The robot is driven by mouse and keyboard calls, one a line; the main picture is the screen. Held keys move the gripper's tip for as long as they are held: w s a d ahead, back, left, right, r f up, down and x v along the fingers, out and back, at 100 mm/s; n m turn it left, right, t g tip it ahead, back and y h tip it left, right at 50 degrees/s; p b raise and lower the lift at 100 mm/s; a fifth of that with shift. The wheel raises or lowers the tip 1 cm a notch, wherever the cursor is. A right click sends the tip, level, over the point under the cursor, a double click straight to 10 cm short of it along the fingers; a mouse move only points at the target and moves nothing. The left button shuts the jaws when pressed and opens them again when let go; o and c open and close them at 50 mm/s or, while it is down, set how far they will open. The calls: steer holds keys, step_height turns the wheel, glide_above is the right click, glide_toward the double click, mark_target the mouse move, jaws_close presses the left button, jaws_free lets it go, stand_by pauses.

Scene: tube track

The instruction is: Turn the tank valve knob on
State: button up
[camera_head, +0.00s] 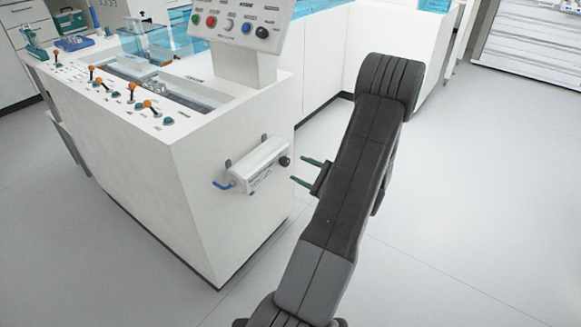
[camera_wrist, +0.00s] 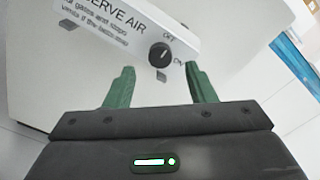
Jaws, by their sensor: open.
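The tank valve knob is a round black knob (camera_head: 284,161) on the right end of a white reserve air tank (camera_head: 258,164), mounted on the side of a white cabinet. In the wrist view the knob (camera_wrist: 160,55) has a light pointer line and sits between the labels OFF and ON; which one it points to is hard to tell. My gripper (camera_head: 306,171) has green fingers, apart and empty, just right of the knob and not visibly touching it. In the wrist view the knob lies ahead of the gap between the fingertips (camera_wrist: 160,78).
A blue lever (camera_head: 222,184) sticks out at the tank's left end. The white cabinet (camera_head: 185,190) carries orange-topped levers (camera_head: 131,88) and a panel with coloured buttons (camera_head: 229,24). The grey floor (camera_head: 470,190) right of my arm is clear.

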mark_target(288, 163)
steer(key=x, duration=0.5)
steer(key=shift+b, duration=0.35)
steer(key=c, duration=1)
